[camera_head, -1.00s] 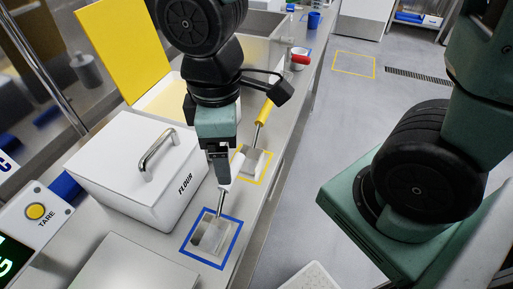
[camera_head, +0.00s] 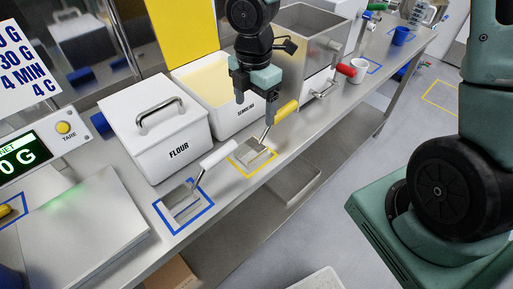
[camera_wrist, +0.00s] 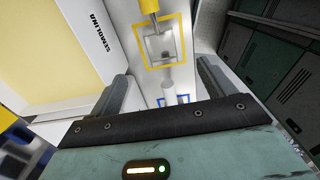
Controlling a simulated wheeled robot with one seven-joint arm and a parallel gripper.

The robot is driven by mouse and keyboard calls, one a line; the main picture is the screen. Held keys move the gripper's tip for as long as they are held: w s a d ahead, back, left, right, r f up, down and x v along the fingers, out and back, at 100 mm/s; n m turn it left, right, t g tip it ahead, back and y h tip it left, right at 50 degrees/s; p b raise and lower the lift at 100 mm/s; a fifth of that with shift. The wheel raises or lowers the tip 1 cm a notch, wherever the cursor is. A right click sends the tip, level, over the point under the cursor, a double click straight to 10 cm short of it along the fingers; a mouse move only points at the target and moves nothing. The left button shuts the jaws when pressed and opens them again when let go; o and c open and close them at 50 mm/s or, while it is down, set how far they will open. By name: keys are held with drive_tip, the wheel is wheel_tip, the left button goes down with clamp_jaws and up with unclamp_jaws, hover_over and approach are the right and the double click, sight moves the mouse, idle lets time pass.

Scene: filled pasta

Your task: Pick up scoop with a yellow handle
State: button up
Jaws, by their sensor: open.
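The scoop with the yellow handle (camera_head: 285,111) rests with its metal pan inside a yellow-taped square on the counter, its handle slanting up to the right. In the wrist view its pan (camera_wrist: 163,46) is near the top, with the handle cut off by the top edge. My gripper (camera_head: 255,104) is open and empty, in front of the semolina bin and just left of the yellow handle in the head view. In the wrist view its two fingers (camera_wrist: 163,86) are apart, with the scoop beyond them.
A white-handled scoop (camera_head: 219,155) lies in a blue-taped square, left of the yellow one. Behind stand the flour bin (camera_head: 158,160) and the open semolina bin (camera_head: 203,82). A steel container (camera_head: 305,40) and a red-handled white cup (camera_head: 365,72) are farther right.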

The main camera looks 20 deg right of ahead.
sight(255, 151)
wheel_tip(255, 151, down, 13)
drive_tip(key=shift+f+b, duration=0.2)
drive_tip(key=shift+b, duration=0.1)
drive_tip(key=c, duration=1.1)
